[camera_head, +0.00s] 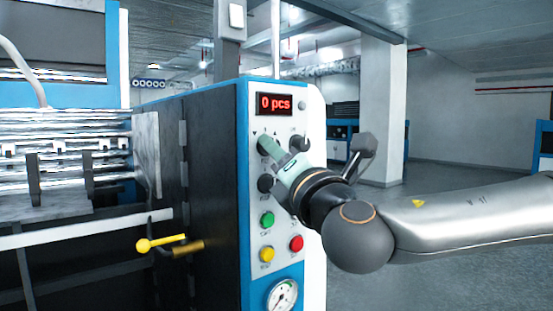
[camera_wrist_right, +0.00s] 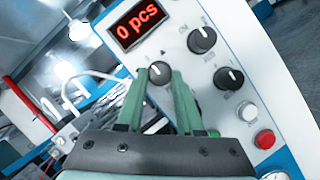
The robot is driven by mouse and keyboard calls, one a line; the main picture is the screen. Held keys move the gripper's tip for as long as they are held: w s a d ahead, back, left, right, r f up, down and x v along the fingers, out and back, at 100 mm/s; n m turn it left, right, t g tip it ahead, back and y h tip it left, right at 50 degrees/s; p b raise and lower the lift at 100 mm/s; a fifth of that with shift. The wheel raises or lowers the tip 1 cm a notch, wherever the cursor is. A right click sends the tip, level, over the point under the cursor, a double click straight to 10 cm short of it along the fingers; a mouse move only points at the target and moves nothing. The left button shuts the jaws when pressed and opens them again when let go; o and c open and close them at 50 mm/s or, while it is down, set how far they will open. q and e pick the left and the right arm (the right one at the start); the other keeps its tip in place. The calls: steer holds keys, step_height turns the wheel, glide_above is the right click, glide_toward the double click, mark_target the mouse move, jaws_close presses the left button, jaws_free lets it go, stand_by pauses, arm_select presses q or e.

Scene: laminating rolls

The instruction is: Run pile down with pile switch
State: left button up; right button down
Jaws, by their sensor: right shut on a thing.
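The control panel (camera_head: 309,220) on the blue-edged machine carries several black knobs and coloured buttons. My right gripper (camera_head: 268,147) reaches in from the right and is at the upper left knob, just below the red display. In the right wrist view the green fingertips of my right gripper (camera_wrist_right: 160,76) close around this black knob (camera_wrist_right: 159,71), whose white mark shows. The labels are too small to read, so I cannot tell which control is the pile switch. My left gripper is out of view.
The display (camera_head: 273,104) reads "0 pcs". A second knob (camera_head: 299,142) is close beside the fingers, another (camera_head: 266,183) below. Green (camera_head: 267,219), red (camera_head: 296,243) and yellow (camera_head: 266,254) buttons and a gauge (camera_head: 282,295) sit lower. A yellow-knobbed lever (camera_head: 145,245) sticks out at left.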

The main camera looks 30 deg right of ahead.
stand_by(0.3)
steer(key=c, duration=0.9)
jaws_free()
steer(key=shift+c, duration=0.2)
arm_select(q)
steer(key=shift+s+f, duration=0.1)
arm_select(e)
steer(key=o, duration=0.4)
steer(key=shift+s, duration=0.1)
arm_select(q)
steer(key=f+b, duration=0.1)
steer(key=b, duration=0.1)
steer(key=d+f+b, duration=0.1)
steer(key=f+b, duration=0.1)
steer(key=b, duration=0.1)
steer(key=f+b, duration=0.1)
steer(key=b, duration=0.1)
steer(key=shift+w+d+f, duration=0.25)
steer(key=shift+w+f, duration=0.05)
arm_select(e)
steer(key=v, duration=1.2)
steer(key=shift+a, duration=0.15)
steer(key=shift+s, duration=0.15)
